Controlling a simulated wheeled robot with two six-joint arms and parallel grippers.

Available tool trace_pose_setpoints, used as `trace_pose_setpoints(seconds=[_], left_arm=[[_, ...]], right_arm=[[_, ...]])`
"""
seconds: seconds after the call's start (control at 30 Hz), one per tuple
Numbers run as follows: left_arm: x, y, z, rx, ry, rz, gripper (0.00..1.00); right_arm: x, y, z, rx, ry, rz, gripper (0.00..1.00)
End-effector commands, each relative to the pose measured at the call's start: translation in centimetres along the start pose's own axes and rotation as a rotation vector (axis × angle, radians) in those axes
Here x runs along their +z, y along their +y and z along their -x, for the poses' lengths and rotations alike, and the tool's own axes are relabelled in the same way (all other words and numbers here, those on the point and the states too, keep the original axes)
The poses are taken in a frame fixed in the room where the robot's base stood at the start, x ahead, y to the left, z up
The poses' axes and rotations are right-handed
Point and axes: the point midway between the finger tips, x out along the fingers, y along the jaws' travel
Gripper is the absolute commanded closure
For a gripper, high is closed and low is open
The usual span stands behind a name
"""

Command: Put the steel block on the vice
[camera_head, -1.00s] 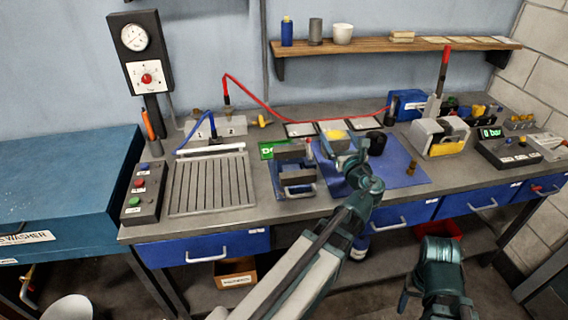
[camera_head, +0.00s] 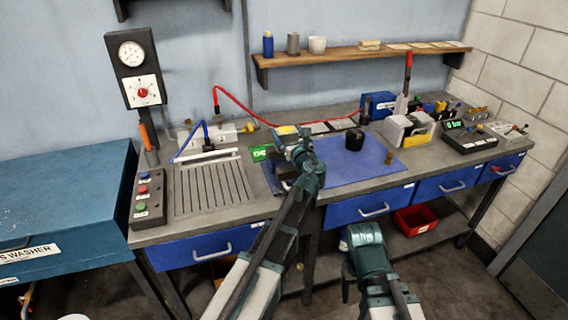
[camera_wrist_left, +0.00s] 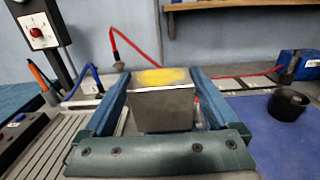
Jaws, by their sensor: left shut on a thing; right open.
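The steel block (camera_wrist_left: 162,108) is grey with a yellow top and sits between my left gripper's fingers in the left wrist view. My left gripper (camera_head: 287,133) is shut on it in the head view, where the block's yellow top (camera_head: 286,130) shows. The gripper is held in front of or above the vice (camera_head: 284,186), which is mostly hidden behind my arm. I cannot tell whether the block touches the vice. My right gripper (camera_head: 361,240) is open, low in front of the bench; its fingertips are hard to make out.
A blue mat (camera_head: 345,172) with a black round pot (camera_head: 354,139) and a small brass piece (camera_head: 389,157) lies to the right. A slotted plate (camera_head: 212,188) and button box (camera_head: 148,197) lie to the left. A red hose (camera_head: 260,120) arcs behind.

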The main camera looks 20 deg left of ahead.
Motion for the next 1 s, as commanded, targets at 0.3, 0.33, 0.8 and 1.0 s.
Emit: trace_pose_setpoints(seconds=[0.3, 0.33, 0.8, 1.0], left_arm=[[-5.0, 0.0, 0.0, 0.001, -0.002, -0.001, 1.00], [-5.2, 0.0, 0.0, 0.001, -0.002, -0.001, 1.00], [-7.5, 0.0, 0.0, 0.001, -0.002, 0.000, 1.00], [-9.1, 0.0, 0.0, 0.000, -0.002, 0.000, 1.00]], right_arm=[[-0.3, -0.5, -5.0, 0.000, 0.000, 0.000, 0.39], [-0.3, -0.5, -5.2, 0.000, 0.000, 0.000, 0.39], [-0.4, -0.7, -7.5, 0.000, 0.000, 0.000, 0.39], [-0.5, -0.9, -9.1, 0.000, 0.000, 0.000, 0.39]])
